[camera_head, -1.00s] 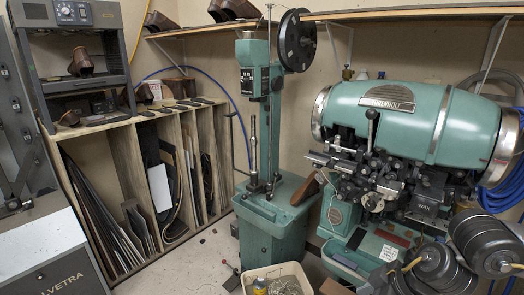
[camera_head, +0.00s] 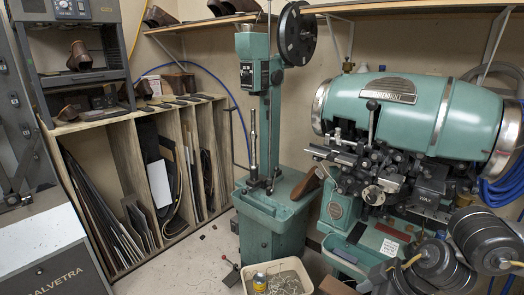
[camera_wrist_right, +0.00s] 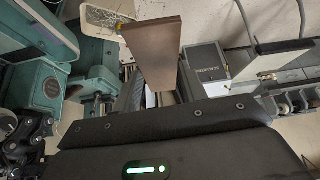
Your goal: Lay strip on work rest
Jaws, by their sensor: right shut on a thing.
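In the right wrist view, a brown flat piece (camera_wrist_right: 153,52), which looks like the strip, stands out from my right gripper (camera_wrist_right: 158,97). The gripper is shut on the piece's lower end, and its dark body fills the bottom of that view. Neither gripper shows in the head view. A green column machine (camera_head: 258,110) stands in the middle of the head view, with a thin upright rod and a black reel on top. A larger green machine (camera_head: 415,115) stands to its right. I cannot tell which part is the work rest, and no contact with it shows.
A wooden rack (camera_head: 185,165) of upright sheets stands at the left wall. Black rollers (camera_head: 480,240) crowd the lower right. The floor left of the bin is mostly clear.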

